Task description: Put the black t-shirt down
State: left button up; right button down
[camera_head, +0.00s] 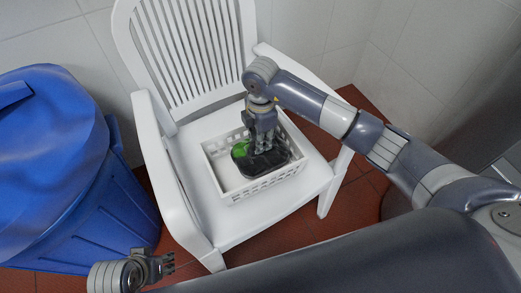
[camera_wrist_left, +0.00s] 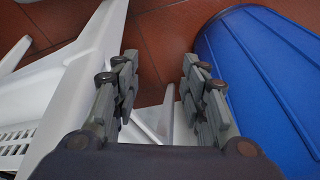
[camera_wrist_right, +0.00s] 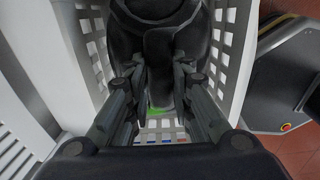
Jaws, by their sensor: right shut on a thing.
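The black t-shirt (camera_head: 262,164) is bunched inside a white basket (camera_head: 281,180) on the seat of a white chair. It also shows in the right wrist view (camera_wrist_right: 170,50), where its folds rise between the fingers. My right gripper (camera_head: 261,145) points down into the basket and is shut on the black t-shirt. A green thing (camera_head: 240,148) lies beside the t-shirt in the basket, partly hidden. My left gripper (camera_wrist_left: 158,95) is open and empty, low between the chair and the blue bin; it shows at the lower left of the head view (camera_head: 165,265).
The white chair (camera_head: 205,222) has armrests on both sides of the basket and a slatted back behind it. A large blue bin (camera_head: 90,225) stands at left. White tiled walls close off the back. Red floor shows around the chair.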

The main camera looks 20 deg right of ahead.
notch_tip(320, 180, down, 4)
jog(key=shift+r+b, duration=0.1)
jog(key=shift+b, duration=0.35)
pick_arm(q)
jog(key=shift+v, duration=2.05)
pick_arm(e)
jog(key=shift+f, duration=0.45)
pick_arm(q)
jog(key=shift+a, duration=0.1)
pick_arm(e)
jog(key=shift+f, duration=0.15)
jog(key=c, duration=1.4)
grip_release()
jog(key=shift+r, duration=0.5)
pick_arm(q)
jog(key=s+p+x, duration=0.1)
jog(key=p+x, duration=0.1)
jog(key=x, duration=0.7)
jog(key=shift+f+p, duration=0.3)
jog(key=shift+f, duration=0.05)
pick_arm(e)
notch_tip(320, 180, up, 11)
jog(key=shift+r, duration=0.2)
